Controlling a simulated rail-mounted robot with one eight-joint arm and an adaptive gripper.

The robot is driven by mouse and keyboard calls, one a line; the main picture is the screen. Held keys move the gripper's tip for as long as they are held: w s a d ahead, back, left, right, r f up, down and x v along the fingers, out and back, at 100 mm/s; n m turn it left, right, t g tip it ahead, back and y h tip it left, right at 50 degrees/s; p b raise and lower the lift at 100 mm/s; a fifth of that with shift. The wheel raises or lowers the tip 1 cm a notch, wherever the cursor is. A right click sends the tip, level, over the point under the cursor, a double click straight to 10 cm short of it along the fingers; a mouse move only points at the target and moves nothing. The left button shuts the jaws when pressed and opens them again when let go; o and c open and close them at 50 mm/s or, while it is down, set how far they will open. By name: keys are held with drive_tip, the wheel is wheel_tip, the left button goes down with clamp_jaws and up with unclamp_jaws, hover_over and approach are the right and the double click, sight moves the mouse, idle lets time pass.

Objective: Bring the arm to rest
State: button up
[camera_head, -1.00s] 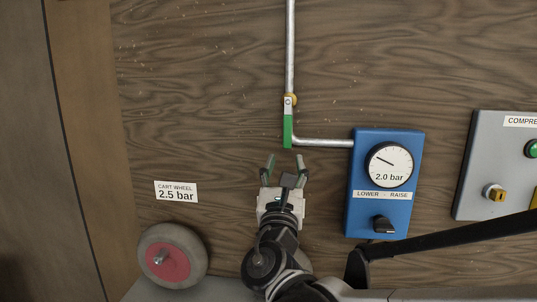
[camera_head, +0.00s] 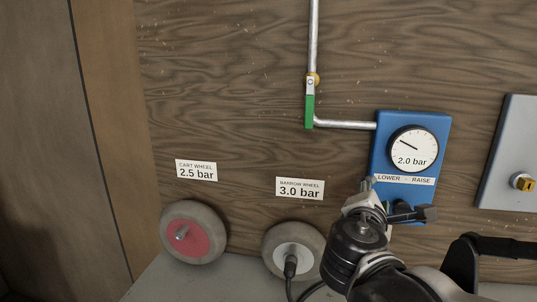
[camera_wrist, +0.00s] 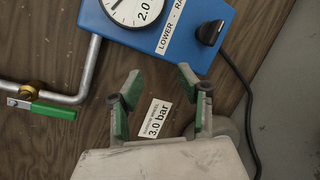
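My gripper (camera_head: 386,203) is in front of the lower part of the blue regulator box (camera_head: 437,128) in the head view. In the wrist view its two green-padded fingers (camera_wrist: 158,84) stand apart with nothing between them. Beyond the fingertips are the blue box (camera_wrist: 185,32) and its black knob (camera_wrist: 208,32), which the fingers do not grip. In the head view the gripper partly covers the knob area. The gauge (camera_head: 413,148) reads 2.0 bar.
A pipe (camera_head: 313,40) with a green valve handle (camera_head: 309,112) runs into the box. A red-hubbed wheel (camera_head: 195,235) and a white-hubbed wheel (camera_head: 305,245) are at the bench, below labels. A grey panel (camera_head: 508,150) is at right.

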drive_tip(key=s+d+f+m+g+y, duration=0.2)
drive_tip(key=s+f+m+g+y, duration=0.35)
drive_tip(key=s+f+m, duration=0.65)
drive_tip(key=s+a+f+m+g+y, duration=0.2)
drive_tip(key=s+a+m, duration=0.2)
drive_tip(key=m, duration=0.3)
drive_tip(key=shift+a+f+y, duration=0.3)
drive_tip(key=shift+f+y, duration=0.05)
